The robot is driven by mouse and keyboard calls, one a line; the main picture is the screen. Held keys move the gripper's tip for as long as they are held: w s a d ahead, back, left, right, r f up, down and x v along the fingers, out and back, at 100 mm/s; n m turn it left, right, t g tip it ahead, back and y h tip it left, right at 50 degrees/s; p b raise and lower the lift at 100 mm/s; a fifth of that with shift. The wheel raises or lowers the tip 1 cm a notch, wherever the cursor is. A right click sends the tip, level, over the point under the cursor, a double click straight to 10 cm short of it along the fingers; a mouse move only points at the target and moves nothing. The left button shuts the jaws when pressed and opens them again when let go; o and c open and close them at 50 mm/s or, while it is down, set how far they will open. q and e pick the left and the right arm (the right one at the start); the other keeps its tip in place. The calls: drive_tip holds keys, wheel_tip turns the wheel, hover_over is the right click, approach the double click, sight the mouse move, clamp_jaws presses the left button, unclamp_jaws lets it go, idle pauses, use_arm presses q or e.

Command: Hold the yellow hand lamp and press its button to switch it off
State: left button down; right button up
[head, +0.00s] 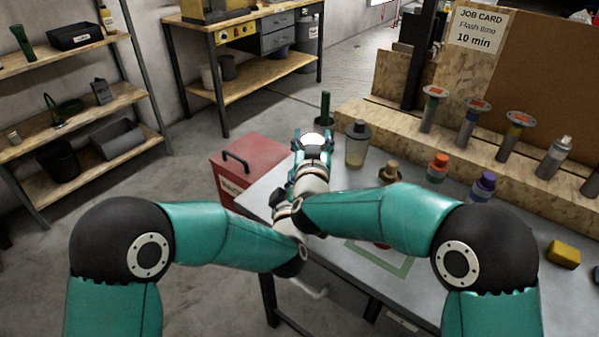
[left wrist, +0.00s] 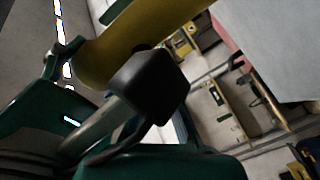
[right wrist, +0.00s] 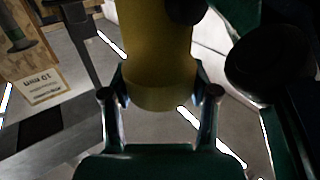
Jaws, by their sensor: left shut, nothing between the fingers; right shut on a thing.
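The yellow hand lamp (right wrist: 155,50) is between the two fingers of my right gripper (right wrist: 160,95) in the right wrist view. In the head view my right gripper (head: 313,158) holds it up over the far left of the table, and a bright white disc, likely its lit lens (head: 313,140), shows there. In the left wrist view the lamp's yellow body (left wrist: 115,52) crosses the top. My left gripper (left wrist: 150,85) is shut and empty, its dark tip close beside the lamp. Whether it touches is unclear. The button cannot be made out.
A red box (head: 245,165) stands left of the grey table (head: 345,205). A yellow sponge-like block (head: 563,254) lies far right. Shelves (head: 90,105) stand at left.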

use_arm(q)
drive_tip(key=shift+w+d+r, duration=0.1)
drive_tip(key=shift+d+r, duration=0.1)
drive_tip(key=shift+r, duration=0.05)
drive_tip(key=shift+s+a+r, duration=0.35)
drive_tip(key=shift+s+a, duration=0.3)
drive_tip(key=shift+s, duration=0.05)
drive_tip(key=shift+s+a+f, duration=0.15)
drive_tip(key=shift+s+a, duration=0.7)
drive_tip(key=shift+s, duration=0.15)
drive_tip(key=shift+s+a+f, duration=0.1)
drive_tip(key=shift+s+a, duration=0.75)
drive_tip(key=shift+s, duration=0.15)
idle(0.6)
drive_tip(key=shift+w+d+f, duration=0.15)
drive_tip(key=shift+w+d, duration=0.7)
drive_tip(key=shift+w, duration=0.2)
drive_tip(key=shift+w+d+f, duration=0.15)
drive_tip(key=shift+w+d, duration=0.7)
drive_tip(key=shift+w, duration=0.2)
